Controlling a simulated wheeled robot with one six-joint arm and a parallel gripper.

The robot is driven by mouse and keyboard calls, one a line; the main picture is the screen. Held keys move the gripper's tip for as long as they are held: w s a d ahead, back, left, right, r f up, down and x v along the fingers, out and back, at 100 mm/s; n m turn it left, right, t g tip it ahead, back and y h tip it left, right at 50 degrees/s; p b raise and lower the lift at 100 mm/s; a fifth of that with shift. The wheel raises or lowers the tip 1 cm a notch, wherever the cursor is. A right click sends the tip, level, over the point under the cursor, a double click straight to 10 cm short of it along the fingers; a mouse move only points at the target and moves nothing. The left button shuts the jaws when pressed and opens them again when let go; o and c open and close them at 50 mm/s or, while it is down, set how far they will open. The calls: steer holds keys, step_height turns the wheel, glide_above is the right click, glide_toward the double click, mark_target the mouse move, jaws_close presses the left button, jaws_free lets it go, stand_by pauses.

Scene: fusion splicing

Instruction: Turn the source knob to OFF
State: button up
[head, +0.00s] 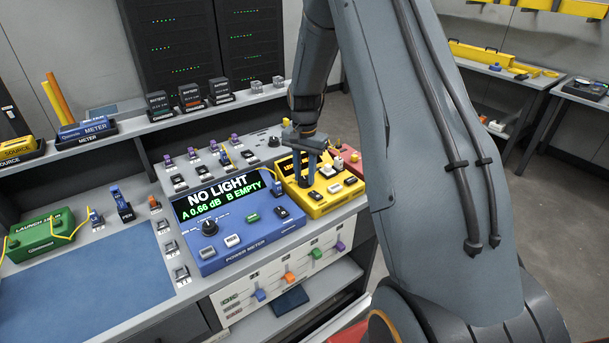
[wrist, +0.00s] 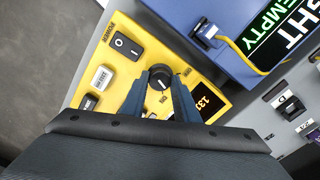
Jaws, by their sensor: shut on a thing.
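The yellow source box (head: 318,210) sits on the bench, right of the blue power meter (head: 245,240). In the wrist view its yellow face (wrist: 130,25) shows a black power switch (wrist: 126,46) and light buttons. The black round source knob (wrist: 160,79) stands between the two fingers of my gripper (wrist: 161,82), which is shut on it. The knob has a small white mark; its position label cannot be read. In the head view my gripper (head: 312,172) is over the source box and hides the knob. The source's display (wrist: 207,103) is lit and partly covered.
The power meter's screen (head: 225,197) reads NO LIGHT, A 0.66 dB, B EMPTY. A green launch box (head: 40,235) and a blue mat (head: 90,285) lie at left.

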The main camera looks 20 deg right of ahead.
mark_target(304, 178)
steer(key=n, duration=0.6)
steer(key=shift+n, duration=0.3)
steer(key=n, duration=0.5)
steer(key=shift+n, duration=0.3)
steer(key=shift+w, duration=0.1)
steer(key=o, duration=1.1)
steer(key=shift+c, duration=0.2)
steer(key=shift+b, duration=0.3)
step_height(304, 178, up, 8)
steer(key=shift+f+b, duration=0.1)
steer(key=shift+b, duration=0.9)
